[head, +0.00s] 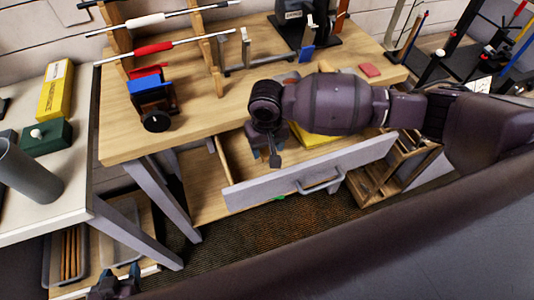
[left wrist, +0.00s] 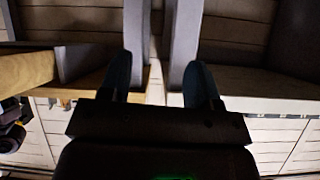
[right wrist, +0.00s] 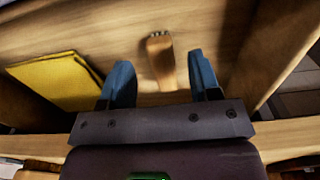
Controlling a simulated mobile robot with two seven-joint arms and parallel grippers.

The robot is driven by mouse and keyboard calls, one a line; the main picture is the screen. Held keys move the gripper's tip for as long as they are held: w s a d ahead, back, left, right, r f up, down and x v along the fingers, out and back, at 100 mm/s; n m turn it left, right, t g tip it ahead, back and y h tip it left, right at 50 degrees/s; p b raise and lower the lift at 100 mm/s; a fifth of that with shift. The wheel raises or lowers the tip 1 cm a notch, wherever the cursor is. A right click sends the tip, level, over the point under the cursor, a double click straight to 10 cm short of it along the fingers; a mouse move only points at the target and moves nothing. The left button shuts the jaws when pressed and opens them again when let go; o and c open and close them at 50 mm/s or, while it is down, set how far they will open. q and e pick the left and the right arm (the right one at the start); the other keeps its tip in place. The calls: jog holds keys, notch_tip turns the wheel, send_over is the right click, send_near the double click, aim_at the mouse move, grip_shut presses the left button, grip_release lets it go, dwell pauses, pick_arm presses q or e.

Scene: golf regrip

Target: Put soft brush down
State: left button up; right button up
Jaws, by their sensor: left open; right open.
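The soft brush (right wrist: 160,61), a short wooden piece with a small bristled end, shows in the right wrist view against the wooden floor of the open drawer (head: 310,172). My right gripper (right wrist: 160,82) is open, with its blue fingertips on either side of the brush and a gap to each. I cannot tell how far the fingertips are above the drawer floor. In the head view my right gripper (head: 266,156) hangs down into the drawer's left part, and the brush is not clear there. My left gripper (head: 121,275) is open and empty, low at the bottom left.
A yellow cloth (right wrist: 58,80) lies in the drawer beside the brush; it also shows in the head view (head: 313,139). The workbench (head: 190,110) above holds club stands, a small vise and a red block (head: 369,70). A white side table (head: 70,180) stands at left.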

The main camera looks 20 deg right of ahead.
aim_at(267, 155)
pick_arm(q)
jog(key=shift+s+r+p, duration=0.25)
jog(key=shift+r+p, duration=0.3)
jog(key=shift+p, duration=0.05)
pick_arm(e)
notch_tip(267, 155, up, 7)
jog(key=shift+r, duration=0.15)
pick_arm(q)
jog(key=shift+w+r, duration=0.15)
jog(key=shift+w, duration=0.05)
